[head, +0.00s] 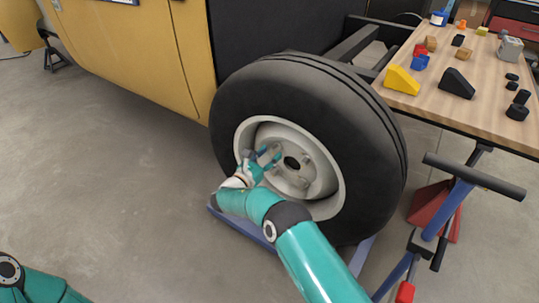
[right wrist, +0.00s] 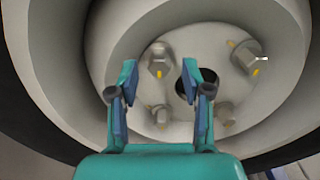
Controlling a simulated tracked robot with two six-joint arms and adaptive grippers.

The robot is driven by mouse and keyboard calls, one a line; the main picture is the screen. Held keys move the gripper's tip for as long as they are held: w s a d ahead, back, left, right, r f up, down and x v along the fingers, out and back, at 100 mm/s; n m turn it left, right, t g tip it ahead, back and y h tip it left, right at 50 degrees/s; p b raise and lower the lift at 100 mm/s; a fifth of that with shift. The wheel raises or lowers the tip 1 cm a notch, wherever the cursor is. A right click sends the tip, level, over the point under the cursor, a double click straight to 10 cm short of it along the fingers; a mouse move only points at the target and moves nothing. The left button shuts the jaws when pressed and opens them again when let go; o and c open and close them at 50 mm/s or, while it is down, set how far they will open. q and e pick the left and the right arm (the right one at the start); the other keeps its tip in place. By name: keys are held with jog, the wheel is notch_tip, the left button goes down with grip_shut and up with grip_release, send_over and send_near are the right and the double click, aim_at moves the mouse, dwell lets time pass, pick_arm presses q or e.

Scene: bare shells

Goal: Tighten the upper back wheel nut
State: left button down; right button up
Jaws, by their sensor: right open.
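The wheel (head: 385,150) has a black tyre and a pale rim around a hub with a dark centre hole. The right wrist view shows an upper left nut (right wrist: 160,62), upper right nut (right wrist: 246,56), lower left nut (right wrist: 160,116) and lower right nut (right wrist: 222,113), with yellow marks. I cannot tell for sure which is the upper back one. My right gripper (head: 266,160) is inside the rim, left of the hub hole. In the right wrist view its open fingers (right wrist: 160,80) flank the line to the upper left nut; contact is not clear. My left gripper is out of view.
A yellow vehicle body (head: 130,45) is at the left. A wooden workbench (head: 455,65) with blocks and small parts is at the right. A blue stand with a black bar (head: 470,175) stands right of the wheel. The floor at left is clear.

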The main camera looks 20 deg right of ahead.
aim_at(275, 149)
jog(key=shift+b+x, duration=0.3)
jog(key=shift+x, duration=1.15)
jog(key=shift+c, duration=0.4)
